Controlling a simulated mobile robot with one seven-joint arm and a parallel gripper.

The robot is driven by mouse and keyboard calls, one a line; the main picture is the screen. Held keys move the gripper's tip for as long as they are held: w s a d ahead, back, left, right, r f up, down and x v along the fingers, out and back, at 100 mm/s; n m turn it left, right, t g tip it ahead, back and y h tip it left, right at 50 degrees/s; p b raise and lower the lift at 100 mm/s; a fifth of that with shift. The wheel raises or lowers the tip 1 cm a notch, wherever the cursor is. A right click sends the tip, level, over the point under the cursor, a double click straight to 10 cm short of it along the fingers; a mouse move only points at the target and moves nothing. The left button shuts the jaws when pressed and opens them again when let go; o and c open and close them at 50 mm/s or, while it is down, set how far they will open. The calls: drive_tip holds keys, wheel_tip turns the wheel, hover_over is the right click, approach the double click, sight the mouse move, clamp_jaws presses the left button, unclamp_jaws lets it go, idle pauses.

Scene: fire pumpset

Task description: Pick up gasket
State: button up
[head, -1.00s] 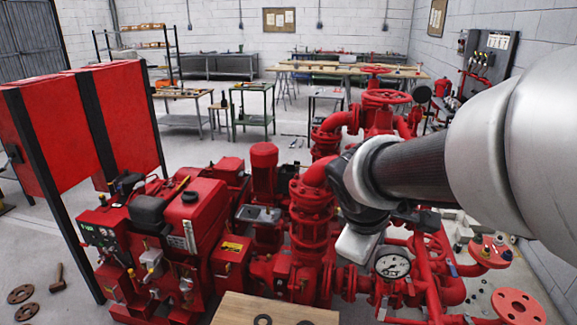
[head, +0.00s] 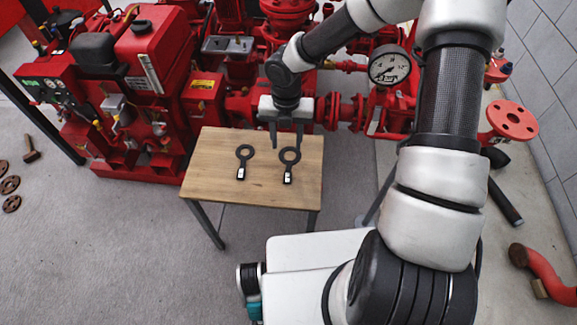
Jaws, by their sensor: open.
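Two dark ring-shaped gaskets with short handles and pale labels lie on the wooden table top. The left gasket (head: 241,165) is near the middle of the table. The right gasket (head: 288,168) is nearer its right side. My gripper (head: 286,146) is open, with its fingers pointing down over the back right part of the table, just behind and above the right gasket's ring. Nothing shows between the fingers. The exact height of the fingertips over the table is hard to tell.
The small wooden table (head: 210,160) stands on the grey floor. The red engine (head: 150,60) and red pipework with a pressure gauge (head: 389,66) stand close behind it. A red flange (head: 512,118) is at the right. The floor left of the table front is free.

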sight(288, 175)
wheel_tip(288, 175, down, 16)
drive_tip(key=b, duration=0.4)
drive_tip(key=shift+s+d+r, duration=0.1)
drive_tip(key=shift+d+r, duration=0.05)
drive_tip(key=shift+r, duration=0.05)
clamp_jaws()
